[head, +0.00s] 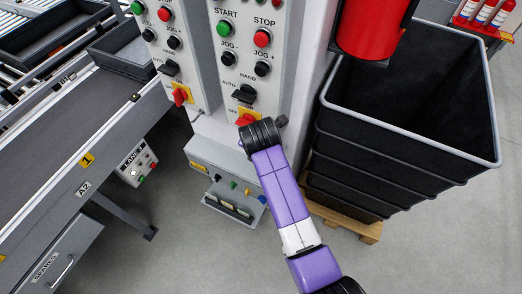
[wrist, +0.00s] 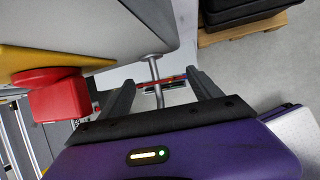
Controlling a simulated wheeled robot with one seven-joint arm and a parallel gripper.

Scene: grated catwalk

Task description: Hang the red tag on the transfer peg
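My gripper (wrist: 162,82) is open in the wrist view, its two dark fingers spread apart. A thin grey metal rod (wrist: 155,72) with a round collar, on the grey cabinet, shows between the fingers; I cannot tell whether it is touched. In the head view, my arm hides the gripper in front of the cabinet. A low grey box (head: 228,190) at the cabinet's foot carries small coloured knobs or pegs and slots with pale pieces. I cannot make out the red tag or tell which part is the transfer peg. A small red-and-blue strip shows beyond the fingers in the wrist view.
A red switch on a yellow plate (wrist: 62,100) is close left of the gripper. Two button panels (head: 245,45) stand above. Stacked black bins (head: 400,150) on a pallet are right, a conveyor (head: 60,150) left. Floor is clear at lower right.

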